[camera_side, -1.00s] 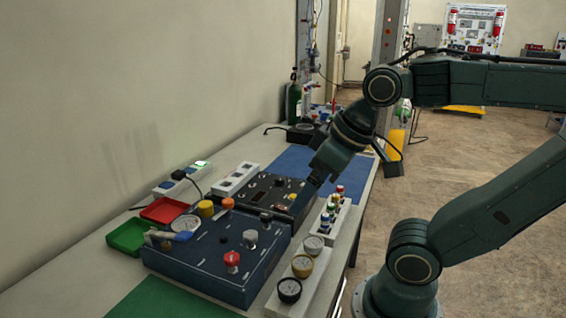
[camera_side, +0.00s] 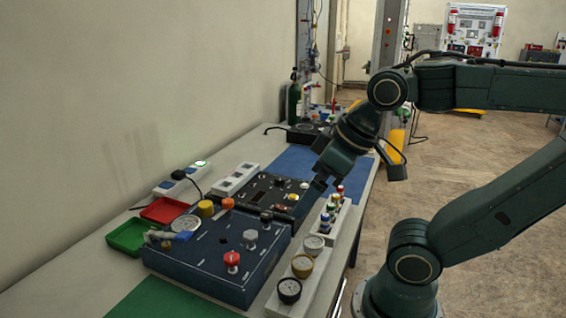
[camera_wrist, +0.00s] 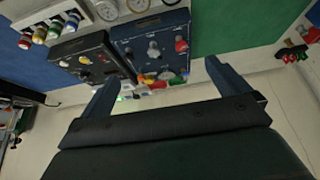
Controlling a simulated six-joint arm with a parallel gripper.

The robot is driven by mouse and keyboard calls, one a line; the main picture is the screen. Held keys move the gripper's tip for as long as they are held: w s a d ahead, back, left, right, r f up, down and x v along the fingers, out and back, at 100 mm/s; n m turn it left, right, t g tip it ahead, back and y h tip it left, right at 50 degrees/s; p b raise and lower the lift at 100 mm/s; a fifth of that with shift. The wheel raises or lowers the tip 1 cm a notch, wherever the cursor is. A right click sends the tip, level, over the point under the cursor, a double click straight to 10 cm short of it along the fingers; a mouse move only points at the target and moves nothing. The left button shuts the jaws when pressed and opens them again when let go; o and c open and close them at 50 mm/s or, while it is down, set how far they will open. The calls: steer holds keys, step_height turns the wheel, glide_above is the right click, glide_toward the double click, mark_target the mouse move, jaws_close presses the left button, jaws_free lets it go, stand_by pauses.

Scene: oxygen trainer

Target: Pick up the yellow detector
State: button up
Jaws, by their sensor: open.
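A white rack (camera_side: 322,236) near the right edge of the table holds several small detectors with coloured tops. It also shows at the top left of the wrist view (camera_wrist: 50,14). There, a yellow-topped detector (camera_wrist: 40,36) stands in the row among green, red and blue ones; these are small and partly blurred. My gripper (camera_side: 325,184) is above the table, close to the rack and the rear dark panel in the side view. In the wrist view my gripper (camera_wrist: 160,72) has its two fingers wide apart with nothing between them. It is not touching the detectors.
A front blue panel (camera_side: 205,262) and a rear black panel (camera_side: 262,182) with knobs fill the middle. Round gauges (camera_side: 302,266) stand in a strip at the right. Red (camera_side: 163,209) and green (camera_side: 126,236) trays lie left. The blue mat (camera_side: 290,160) is mostly clear.

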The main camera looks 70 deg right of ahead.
steer(key=c, duration=1.1)
steer(key=m+g, duration=0.6)
glide_above(335, 195)
step_height(335, 195, down, 8)
steer(key=f, duration=0.1)
steer(key=shift+r, duration=0.25)
steer(key=shift+f, duration=0.1)
steer(key=shift+f, duration=4.2)
